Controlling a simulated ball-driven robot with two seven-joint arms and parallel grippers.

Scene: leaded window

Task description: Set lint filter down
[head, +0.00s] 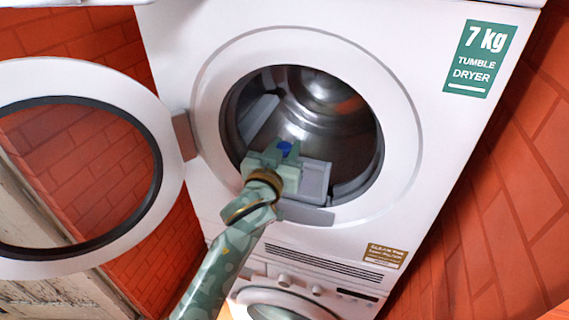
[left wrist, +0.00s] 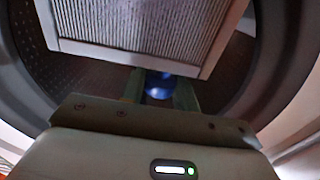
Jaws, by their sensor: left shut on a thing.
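The lint filter (left wrist: 140,25) shows in the left wrist view as a ribbed grey panel in a pale frame, just beyond my fingers. In the head view, a grey framed panel (head: 316,180) right of the gripper looks like the same filter, partly hidden by it. My left gripper (head: 284,149) is at the dryer's (head: 425,120) open drum mouth. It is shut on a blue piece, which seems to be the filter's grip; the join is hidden. The blue piece also shows between the fingers in the left wrist view (left wrist: 158,86). My right gripper is not in view.
The round dryer door (head: 150,105) stands open at the left. The drum (head: 325,115) is open behind the gripper, with a grey lip piece (head: 306,215) below its mouth. A second white machine (head: 275,297) stands underneath. Brick walls are on both sides.

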